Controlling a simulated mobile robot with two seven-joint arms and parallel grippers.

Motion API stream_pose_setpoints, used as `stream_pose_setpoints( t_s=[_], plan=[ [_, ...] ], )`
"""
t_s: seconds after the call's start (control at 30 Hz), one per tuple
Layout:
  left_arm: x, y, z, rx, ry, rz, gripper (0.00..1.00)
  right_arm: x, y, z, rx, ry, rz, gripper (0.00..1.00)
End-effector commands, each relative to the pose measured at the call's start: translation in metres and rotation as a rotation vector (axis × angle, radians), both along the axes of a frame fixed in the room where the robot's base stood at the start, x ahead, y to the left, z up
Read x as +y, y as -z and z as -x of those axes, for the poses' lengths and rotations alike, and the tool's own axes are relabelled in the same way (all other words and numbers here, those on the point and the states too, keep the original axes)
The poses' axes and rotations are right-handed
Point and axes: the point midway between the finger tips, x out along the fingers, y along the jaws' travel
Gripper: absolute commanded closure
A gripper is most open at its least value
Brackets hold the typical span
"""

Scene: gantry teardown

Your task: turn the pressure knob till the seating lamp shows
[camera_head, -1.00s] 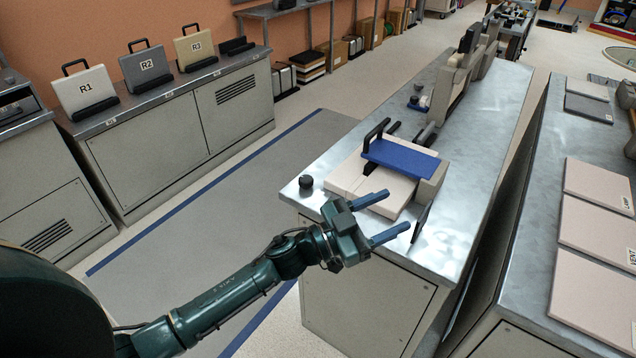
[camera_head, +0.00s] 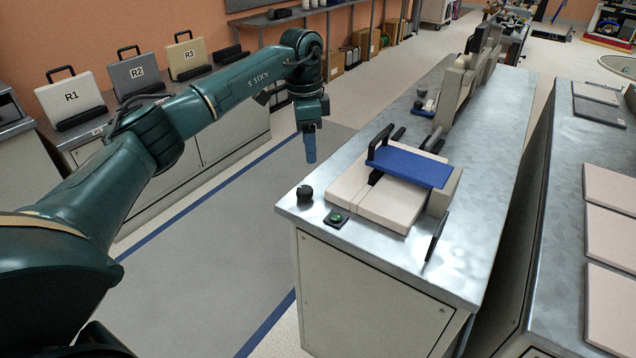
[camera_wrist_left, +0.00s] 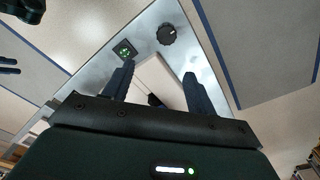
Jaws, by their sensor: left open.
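The pressure knob (camera_head: 305,193) is a small black round knob on the left corner of the steel bench top. It also shows in the left wrist view (camera_wrist_left: 167,34), with a pale mark on its top. Beside it sits the seating lamp (camera_head: 337,218), a small dark square with a green glow. The lamp glows green in the left wrist view too (camera_wrist_left: 124,49). My left gripper (camera_head: 310,150) points down, beyond and above the knob, apart from it. In the left wrist view its two fingers (camera_wrist_left: 158,75) are spread with nothing gripped between them. My right gripper is not seen.
A blue plate (camera_head: 410,166) with a black handle lies over pale blocks (camera_head: 385,208) on the steel bench (camera_head: 475,215). Cases R1, R2 and R3 stand on the left cabinet. Pale panels (camera_head: 610,240) lie on the right bench. The floor between the left cabinet and bench is clear.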

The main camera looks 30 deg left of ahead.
Motion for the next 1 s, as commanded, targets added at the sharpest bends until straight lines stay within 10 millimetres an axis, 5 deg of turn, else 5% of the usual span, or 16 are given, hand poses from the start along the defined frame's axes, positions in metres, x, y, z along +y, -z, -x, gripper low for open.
stream_pose_setpoints(
  t_s=[0.17, 0.7, 1.0],
  plan=[
    [0.016, 0.003, 0.004, 0.022, -0.069, -0.058, 0.43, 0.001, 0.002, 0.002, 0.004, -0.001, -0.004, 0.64],
    [0.014, 0.105, 0.004, 0.022, -0.063, -0.052, 0.43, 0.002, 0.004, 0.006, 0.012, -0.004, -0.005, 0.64],
    [0.014, 0.127, 0.003, 0.019, -0.061, -0.051, 0.43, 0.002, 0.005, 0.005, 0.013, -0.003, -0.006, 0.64]
  ],
)
